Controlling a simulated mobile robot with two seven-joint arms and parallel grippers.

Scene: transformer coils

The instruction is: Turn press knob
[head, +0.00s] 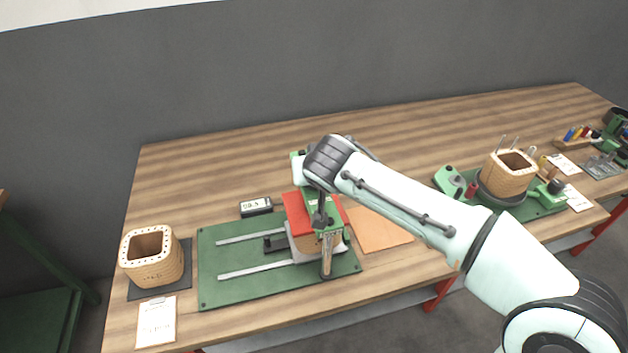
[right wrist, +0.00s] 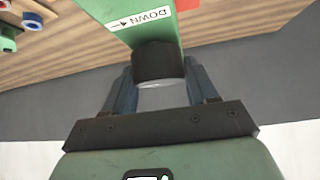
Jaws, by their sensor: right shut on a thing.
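The press (head: 297,208), green and red, stands on a green base plate (head: 235,282) with two pale rails. In the right wrist view its green part (right wrist: 160,22) carries a white label reading DOWN with an arrow. The black round knob (right wrist: 158,62) sits at the end of that part. My right gripper (right wrist: 160,88) has one finger on each side of the knob and is shut on it. In the head view my right arm reaches over the press and hides much of it; I cannot make out the knob there. My left gripper is not in view.
A wooden coil (head: 153,262) stands on a dark mat at left, by a paper sheet (head: 156,322). A small display box (head: 256,206) is behind the plate. An orange sheet (head: 380,232) lies right of the press. Another coil (head: 508,176) stands on a fixture at right.

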